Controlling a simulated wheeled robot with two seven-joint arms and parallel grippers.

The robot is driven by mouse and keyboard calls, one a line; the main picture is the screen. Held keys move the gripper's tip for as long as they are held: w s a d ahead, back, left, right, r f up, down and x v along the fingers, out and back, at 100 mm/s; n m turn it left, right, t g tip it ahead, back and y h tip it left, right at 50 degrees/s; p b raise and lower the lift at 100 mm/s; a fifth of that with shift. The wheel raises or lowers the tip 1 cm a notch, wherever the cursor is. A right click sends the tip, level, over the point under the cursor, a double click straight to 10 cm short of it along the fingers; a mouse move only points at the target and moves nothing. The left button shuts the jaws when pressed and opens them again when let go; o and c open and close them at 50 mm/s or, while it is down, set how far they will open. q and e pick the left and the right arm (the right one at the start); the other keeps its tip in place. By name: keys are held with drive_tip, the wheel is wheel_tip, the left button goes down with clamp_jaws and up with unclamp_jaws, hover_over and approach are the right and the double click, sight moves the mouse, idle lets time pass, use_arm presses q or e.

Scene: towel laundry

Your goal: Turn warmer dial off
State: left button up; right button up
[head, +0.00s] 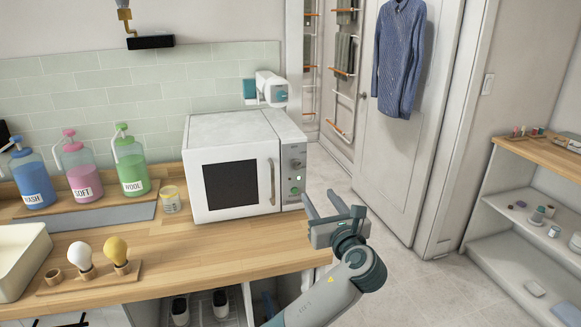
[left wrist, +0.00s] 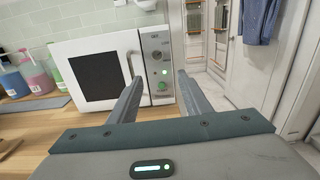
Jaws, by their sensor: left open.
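The warmer (head: 230,143) is a white box with a dark window and a door handle, standing on the wooden counter. On its right-hand panel are a grey dial (head: 296,163), a small lit green light (head: 298,178) and a green round button (head: 295,191). In the left wrist view the dial (left wrist: 156,55) and green button (left wrist: 162,86) show between my finger lines. My left gripper (head: 332,204) is open and empty, in front of the panel at its lower right, apart from it in the picture. My right gripper is not in view.
Blue, pink and green pump bottles (head: 132,172) and a yellow-white tin (head: 170,199) stand left of the warmer. Two bulb-shaped pieces (head: 116,251) stand on a wooden holder nearer the front. Open floor lies to the right.

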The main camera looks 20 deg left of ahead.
use_arm(q)
drive_tip(key=shift+s+a+r, duration=0.1)
drive_tip(key=shift+a+r, duration=0.05)
drive_tip(key=shift+r, duration=0.1)
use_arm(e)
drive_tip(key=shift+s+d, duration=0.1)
use_arm(q)
drive_tip(key=shift+a, duration=0.1)
drive_tip(key=p, duration=0.2)
approach(297, 166)
drive_tip(key=p+x, duration=0.1)
drive_tip(key=x, duration=0.6)
drive_tip(key=shift+r, duration=0.1)
drive_tip(key=shift+x, duration=0.8)
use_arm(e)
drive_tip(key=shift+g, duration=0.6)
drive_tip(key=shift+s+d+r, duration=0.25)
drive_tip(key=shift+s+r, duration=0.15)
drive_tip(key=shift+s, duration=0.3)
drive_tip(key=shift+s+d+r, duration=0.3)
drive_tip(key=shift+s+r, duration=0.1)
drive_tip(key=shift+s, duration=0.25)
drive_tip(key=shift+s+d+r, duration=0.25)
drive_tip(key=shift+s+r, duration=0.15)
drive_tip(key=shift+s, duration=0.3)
use_arm(q)
drive_tip(key=c, duration=1)
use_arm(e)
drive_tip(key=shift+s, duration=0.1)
